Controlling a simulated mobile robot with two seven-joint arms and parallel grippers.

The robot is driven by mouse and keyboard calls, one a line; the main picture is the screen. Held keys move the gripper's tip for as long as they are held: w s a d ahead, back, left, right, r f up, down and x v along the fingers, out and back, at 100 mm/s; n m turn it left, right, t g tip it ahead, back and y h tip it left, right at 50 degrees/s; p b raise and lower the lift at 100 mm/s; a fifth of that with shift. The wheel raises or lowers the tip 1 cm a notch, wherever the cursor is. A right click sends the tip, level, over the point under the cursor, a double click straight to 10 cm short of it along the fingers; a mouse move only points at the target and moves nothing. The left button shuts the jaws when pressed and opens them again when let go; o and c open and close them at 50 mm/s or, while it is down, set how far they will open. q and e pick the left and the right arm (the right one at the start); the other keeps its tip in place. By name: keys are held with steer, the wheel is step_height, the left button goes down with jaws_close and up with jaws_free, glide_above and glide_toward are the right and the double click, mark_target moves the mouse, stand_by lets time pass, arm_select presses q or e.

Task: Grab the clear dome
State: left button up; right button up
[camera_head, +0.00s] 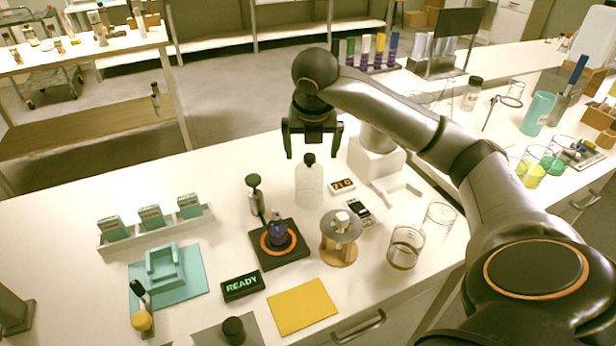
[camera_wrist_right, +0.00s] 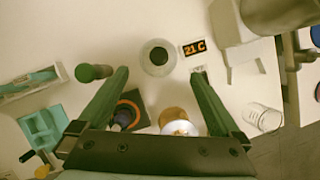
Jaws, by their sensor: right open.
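The clear dome (camera_head: 341,226) looks like a see-through cover with a pale knob on top, sitting on a round wooden stand (camera_head: 338,255) near the middle of the bench. In the right wrist view the dome (camera_wrist_right: 179,128) shows low between my fingers, partly cut off by the gripper body. My right gripper (camera_head: 312,146) is open and empty, above and behind the dome, over a white bottle with a black cap (camera_head: 309,187). It also shows in the right wrist view (camera_wrist_right: 160,76). My left gripper is not in view.
A dark plate with an orange ring (camera_head: 262,255) holds a small dark flask left of the dome. A green-topped bottle (camera_head: 255,195) stands behind it. Glass beakers (camera_head: 405,248) stand to the right. A READY sign (camera_head: 242,286) and yellow mat (camera_head: 302,307) lie in front.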

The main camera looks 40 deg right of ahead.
mark_target(310, 168)
steer(key=x, duration=0.4)
steer(key=shift+a+b+x, duration=0.2)
steer(key=shift+b+x, duration=0.2)
steer(key=shift+x, duration=2.4)
steer(key=shift+s, duration=0.1)
steer(key=c, duration=1.3)
steer(key=shift+r, duration=0.1)
